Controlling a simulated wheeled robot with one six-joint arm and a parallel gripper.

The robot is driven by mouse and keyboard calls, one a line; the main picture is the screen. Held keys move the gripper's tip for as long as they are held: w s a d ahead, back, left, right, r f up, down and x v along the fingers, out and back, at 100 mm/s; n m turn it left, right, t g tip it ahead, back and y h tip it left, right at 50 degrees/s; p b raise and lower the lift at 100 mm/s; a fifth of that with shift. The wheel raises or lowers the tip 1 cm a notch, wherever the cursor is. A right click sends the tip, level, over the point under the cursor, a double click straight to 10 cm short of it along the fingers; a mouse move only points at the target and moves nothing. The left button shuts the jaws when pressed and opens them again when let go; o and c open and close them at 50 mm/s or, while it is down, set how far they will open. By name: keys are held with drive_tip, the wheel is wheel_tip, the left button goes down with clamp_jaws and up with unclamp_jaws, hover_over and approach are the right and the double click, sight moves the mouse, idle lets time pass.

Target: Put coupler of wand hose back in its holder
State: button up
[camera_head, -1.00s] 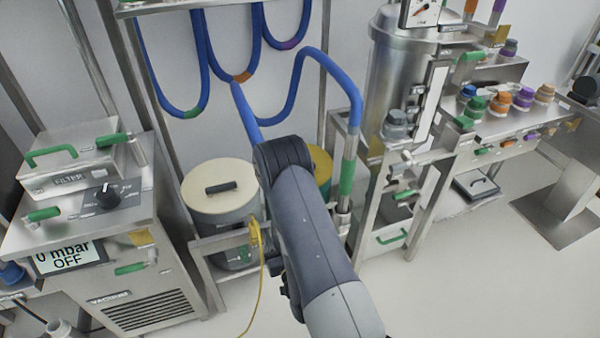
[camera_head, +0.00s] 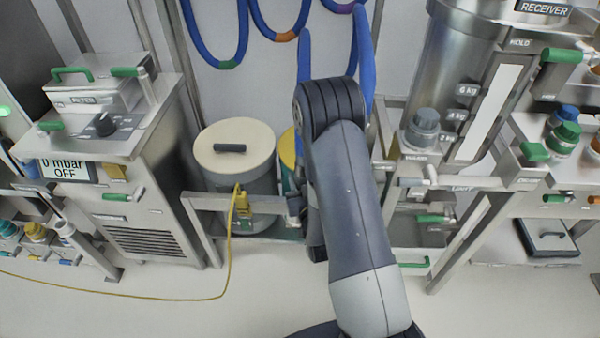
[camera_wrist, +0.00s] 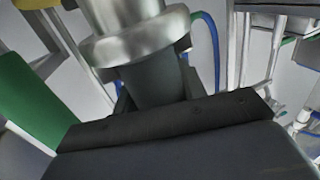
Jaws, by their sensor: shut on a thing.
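In the wrist view my gripper (camera_wrist: 156,90) is shut on a thick round piece with a silver collar (camera_wrist: 135,42) above a dark lower part, which I take to be the coupler. A blue hose (camera_wrist: 213,45) curves behind it. In the head view my arm hides the gripper and the coupler. The blue hose (camera_head: 365,55) comes down behind my arm from the upper edge. More blue hose loops (camera_head: 228,58) with coloured bands hang at the back wall. I cannot make out the coupler's holder for certain. A blurred green part (camera_wrist: 30,105) fills the wrist view's left.
A lidded drum (camera_head: 235,150) on a low frame stands left of my arm. The vacuum unit (camera_head: 140,205) is further left. The steel receiver (camera_head: 450,80) and its frame stand close on the right. A yellow cable (camera_head: 228,270) crosses the floor. Open floor lies in front.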

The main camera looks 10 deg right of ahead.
drive_tip(key=w+r+b, duration=0.2)
drive_tip(key=w+b, duration=0.3)
drive_tip(key=b, duration=0.9)
drive_tip(key=shift+m+h, duration=0.3)
drive_tip(key=f+b, duration=0.2)
drive_tip(key=f, duration=0.1)
drive_tip(key=f+b, duration=0.1)
drive_tip(key=f, duration=0.1)
drive_tip(key=shift+s+f, duration=0.15)
drive_tip(key=shift+s, duration=0.1)
drive_tip(key=shift+b, duration=0.35)
drive_tip(key=shift+f+b, duration=1.35)
drive_tip(key=shift+b, duration=0.55)
drive_tip(key=shift+f, duration=0.1)
drive_tip(key=shift+f+b, duration=1.05)
drive_tip(key=shift+b, duration=0.3)
